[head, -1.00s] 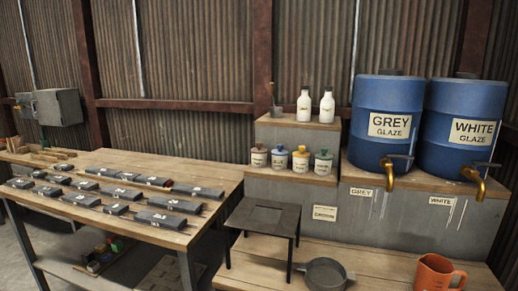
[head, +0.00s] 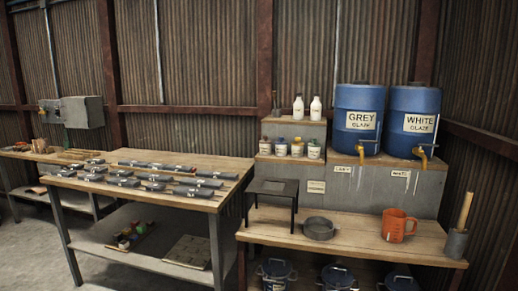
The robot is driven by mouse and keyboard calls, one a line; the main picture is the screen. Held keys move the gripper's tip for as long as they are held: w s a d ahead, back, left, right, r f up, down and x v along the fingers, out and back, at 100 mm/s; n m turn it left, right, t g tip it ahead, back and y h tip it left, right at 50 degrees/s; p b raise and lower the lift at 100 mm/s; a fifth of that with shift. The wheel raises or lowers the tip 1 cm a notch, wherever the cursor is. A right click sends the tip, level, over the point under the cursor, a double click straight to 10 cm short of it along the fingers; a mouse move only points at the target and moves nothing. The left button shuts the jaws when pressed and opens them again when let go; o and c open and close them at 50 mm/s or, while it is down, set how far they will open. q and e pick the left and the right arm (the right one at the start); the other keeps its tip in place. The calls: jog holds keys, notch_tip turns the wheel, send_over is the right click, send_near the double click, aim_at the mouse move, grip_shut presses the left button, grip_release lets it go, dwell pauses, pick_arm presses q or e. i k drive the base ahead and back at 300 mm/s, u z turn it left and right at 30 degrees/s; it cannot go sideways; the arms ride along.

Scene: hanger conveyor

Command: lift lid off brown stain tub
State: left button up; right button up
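Several small stain tubs with coloured lids stand in a row on a wooden shelf near the middle of the head view. The leftmost tub (head: 265,146) has a reddish-brown lid sitting on it and looks like the brown one, though its label is too small to read. The tubs to its right include a blue-lidded tub (head: 281,148), a yellow-lidded tub (head: 297,148) and a green-lidded tub (head: 314,150). All appear lidded. Neither of my grippers is in view.
A wooden bench (head: 440,240) in front of the tubs holds a small black stand (head: 273,187), a grey pan (head: 320,229) and an orange jug (head: 398,225). Two white bottles and two blue glaze drums (head: 358,105) stand behind. A worktable (head: 205,203) with grey pieces is left.

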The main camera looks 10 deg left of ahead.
aim_at(264, 141)
jog(key=u, duration=0.75)
jog(key=i, duration=0.45)
jog(key=u, duration=0.8)
jog(key=i, duration=1.2)
